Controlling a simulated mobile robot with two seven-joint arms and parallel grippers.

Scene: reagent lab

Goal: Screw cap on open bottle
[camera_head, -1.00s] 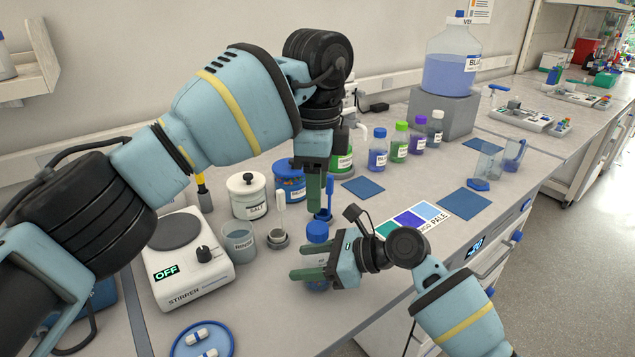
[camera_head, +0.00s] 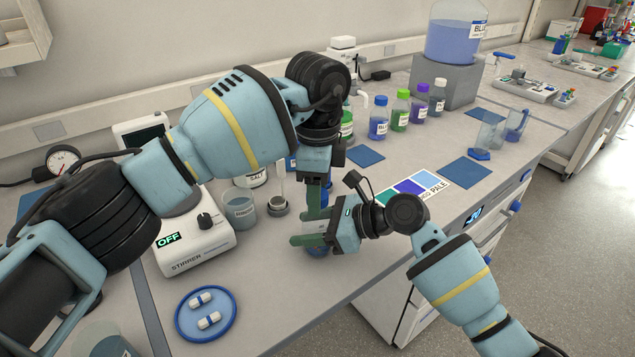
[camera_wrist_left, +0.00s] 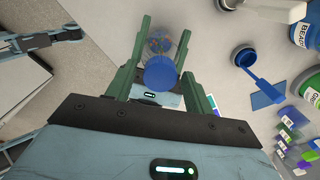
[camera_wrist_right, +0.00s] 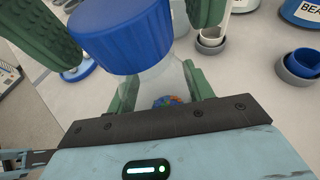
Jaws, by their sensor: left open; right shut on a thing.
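A clear bottle (camera_wrist_right: 157,80) with a blue cap (camera_wrist_right: 120,37) on its mouth stands upright. Coloured bits show inside the bottle. My right gripper (camera_head: 299,233) is shut around the bottle body from the side, below the cap. My left gripper (camera_head: 322,203) points down from above, open, with its fingers on either side of the cap. In the left wrist view the cap (camera_wrist_left: 160,73) lies between these fingers. A gap shows between cap and fingers in the right wrist view. I cannot tell how tightly the cap sits. In the head view the grippers mostly hide the bottle.
A stirrer (camera_head: 188,250) and a grey beaker (camera_head: 239,208) stand to the left. A blue dish (camera_head: 226,309) with capsules lies in front. Several reagent bottles stand behind, including a blue one (camera_head: 378,123). A colour card (camera_head: 420,192) lies to the right. The bench's front edge is close.

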